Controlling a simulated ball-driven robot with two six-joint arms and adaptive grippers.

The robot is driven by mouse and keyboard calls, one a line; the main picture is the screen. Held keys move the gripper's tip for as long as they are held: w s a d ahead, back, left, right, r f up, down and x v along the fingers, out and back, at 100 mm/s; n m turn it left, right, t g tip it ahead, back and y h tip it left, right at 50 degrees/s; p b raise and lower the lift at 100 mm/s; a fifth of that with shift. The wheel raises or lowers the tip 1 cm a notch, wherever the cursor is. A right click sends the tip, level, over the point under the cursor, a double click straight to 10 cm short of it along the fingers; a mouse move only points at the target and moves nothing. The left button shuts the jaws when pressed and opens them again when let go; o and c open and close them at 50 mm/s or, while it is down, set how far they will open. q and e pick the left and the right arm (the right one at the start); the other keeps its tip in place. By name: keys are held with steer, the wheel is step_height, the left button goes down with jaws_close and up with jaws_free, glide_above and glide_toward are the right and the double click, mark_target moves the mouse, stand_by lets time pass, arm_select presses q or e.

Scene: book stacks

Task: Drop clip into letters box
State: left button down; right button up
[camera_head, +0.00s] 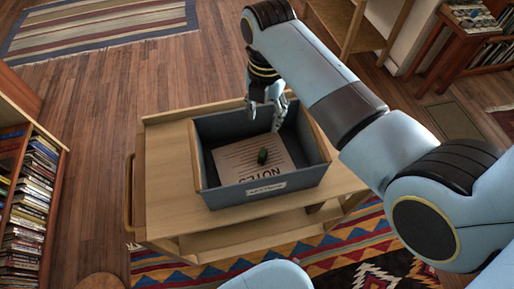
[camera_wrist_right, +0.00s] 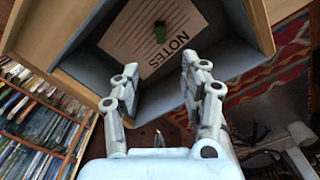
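In the wrist view the clip (camera_wrist_right: 160,32) and sheet (camera_wrist_right: 138,42) show beyond my fingers. My right gripper (camera_head: 272,122) is over the back part of the box, behind the clip and apart from it. Its fingers (camera_wrist_right: 160,72) are spread with nothing between them. My left gripper is not in view.
The box stands on a wooden cart (camera_head: 160,180) with a handle on its left side. A bookshelf (camera_head: 28,190) is at the left, a wooden stand (camera_head: 355,25) at the back. A patterned rug (camera_head: 375,265) lies in front. Wooden floor is clear left of the cart.

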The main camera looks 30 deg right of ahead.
steer(key=shift+r, duration=0.1)
step_height(320, 180, up, 12)
stand_by(0.5)
stand_by(0.5)
